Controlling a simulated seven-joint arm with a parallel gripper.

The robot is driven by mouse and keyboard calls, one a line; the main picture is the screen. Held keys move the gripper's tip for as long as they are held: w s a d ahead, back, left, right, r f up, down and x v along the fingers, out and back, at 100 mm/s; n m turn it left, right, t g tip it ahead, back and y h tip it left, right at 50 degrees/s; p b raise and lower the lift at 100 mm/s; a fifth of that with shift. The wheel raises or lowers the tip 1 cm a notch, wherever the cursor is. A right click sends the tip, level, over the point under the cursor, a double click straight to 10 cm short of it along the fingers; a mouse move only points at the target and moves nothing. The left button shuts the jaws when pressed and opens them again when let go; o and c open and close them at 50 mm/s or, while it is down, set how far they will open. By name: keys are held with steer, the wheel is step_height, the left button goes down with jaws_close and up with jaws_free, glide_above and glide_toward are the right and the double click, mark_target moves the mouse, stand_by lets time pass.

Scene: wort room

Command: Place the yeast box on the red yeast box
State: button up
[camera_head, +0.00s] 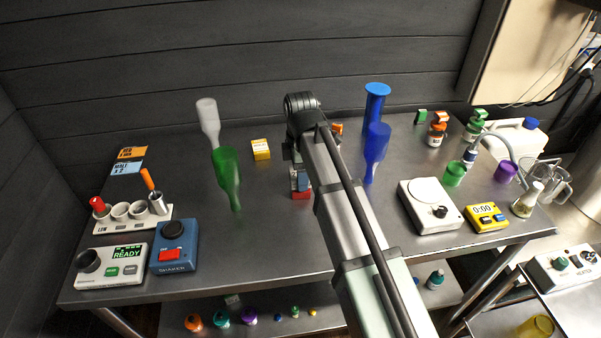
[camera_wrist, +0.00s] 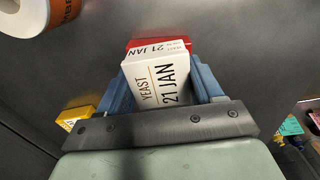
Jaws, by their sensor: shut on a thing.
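The white yeast box (camera_wrist: 158,82), marked "YEAST 21 JAN", is between the blue fingers of my gripper (camera_wrist: 162,90) in the wrist view. The fingers are shut on its two sides. In the head view my gripper (camera_head: 300,181) points down over the table, and the red yeast box (camera_head: 301,196) shows directly below the fingers. The white box is mostly hidden there by the gripper. I cannot tell whether the two boxes touch.
A yellow box (camera_head: 261,149) stands left of my gripper. A green bottle-shaped vessel (camera_head: 227,172) and a blue one (camera_head: 375,150) stand on either side. A blue shaker (camera_head: 174,247) is at front left, a white scale (camera_head: 430,204) at right. The table directly around the red box is clear.

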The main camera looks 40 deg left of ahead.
steer(key=shift+f, duration=0.1)
steer(key=o, duration=1.1)
step_height(320, 180, up, 12)
steer(key=shift+r, duration=0.1)
stand_by(0.5)
